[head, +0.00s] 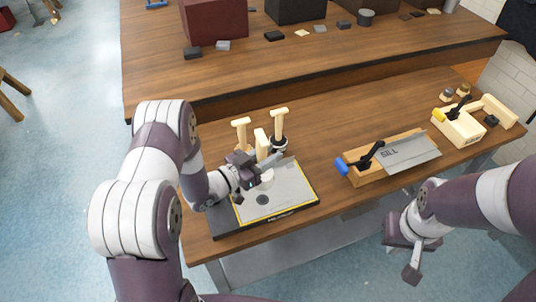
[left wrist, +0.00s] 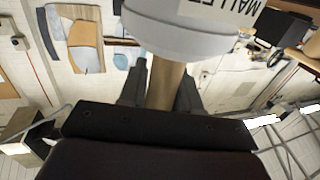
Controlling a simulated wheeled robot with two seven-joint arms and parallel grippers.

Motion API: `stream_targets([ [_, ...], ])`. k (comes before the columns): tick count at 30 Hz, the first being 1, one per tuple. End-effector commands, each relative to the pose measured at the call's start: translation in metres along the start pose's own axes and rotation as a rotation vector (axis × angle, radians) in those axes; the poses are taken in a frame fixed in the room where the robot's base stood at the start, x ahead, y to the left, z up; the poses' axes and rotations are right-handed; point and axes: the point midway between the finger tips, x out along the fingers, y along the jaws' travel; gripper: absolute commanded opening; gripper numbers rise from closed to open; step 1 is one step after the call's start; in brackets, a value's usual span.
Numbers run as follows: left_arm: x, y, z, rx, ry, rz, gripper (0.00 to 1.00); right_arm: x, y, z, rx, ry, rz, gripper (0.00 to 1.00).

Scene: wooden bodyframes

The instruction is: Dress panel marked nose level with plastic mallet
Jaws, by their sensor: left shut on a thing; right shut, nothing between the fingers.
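My left gripper (head: 262,178) is shut on the wooden handle of a mallet (left wrist: 190,30). The left wrist view shows the handle between the fingers and a pale round head lettered MALLET. In the head view, its pale head (head: 267,176) is small and partly hidden by the gripper, over the back of a grey panel. This grey panel (head: 285,195) lies on a black plate (head: 222,222) with a yellow line around it. A dark round spot (head: 262,199) shows on the panel; no word "nose" is readable. My right gripper (head: 412,262) is shut and empty, off the table's front edge.
T-shaped wooden handles (head: 241,124) stand upright just behind the plate. A sheet lettered SILL (head: 410,152) lies on a wooden block with a blue-handled clamp (head: 343,166). A yellow-handled clamp fixture (head: 460,125) stands right. The rear table (head: 300,58) holds dark blocks.

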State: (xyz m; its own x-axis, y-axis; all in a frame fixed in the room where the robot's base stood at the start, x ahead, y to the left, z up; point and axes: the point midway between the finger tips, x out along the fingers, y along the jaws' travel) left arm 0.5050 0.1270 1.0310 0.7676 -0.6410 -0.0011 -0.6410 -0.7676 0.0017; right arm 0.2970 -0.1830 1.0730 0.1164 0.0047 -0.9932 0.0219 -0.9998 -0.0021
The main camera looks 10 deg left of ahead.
Motion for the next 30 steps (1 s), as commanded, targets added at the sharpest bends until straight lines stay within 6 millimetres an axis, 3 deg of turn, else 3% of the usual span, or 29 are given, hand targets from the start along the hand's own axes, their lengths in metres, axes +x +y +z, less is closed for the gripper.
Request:
stream_targets([
  [5, -0.005, 0.007, -0.005, 0.000, -0.001, 0.000, 0.00, -0.007, 0.000, -0.001, 0.000, 0.000, 0.000, 0.00],
  [9, -0.025, 0.037, -0.016, -0.004, -0.002, 0.000, 0.00, -0.024, 0.000, -0.003, 0.000, 0.000, 0.000, 0.00],
  [15, -0.048, 0.071, -0.022, 0.000, 0.000, 0.000, 0.00, -0.034, 0.000, -0.004, 0.000, 0.000, 0.000, 0.00],
  [30, -0.050, 0.075, -0.020, 0.001, 0.001, 0.000, 0.00, -0.033, 0.000, -0.004, 0.000, 0.000, 0.000, 0.00],
])
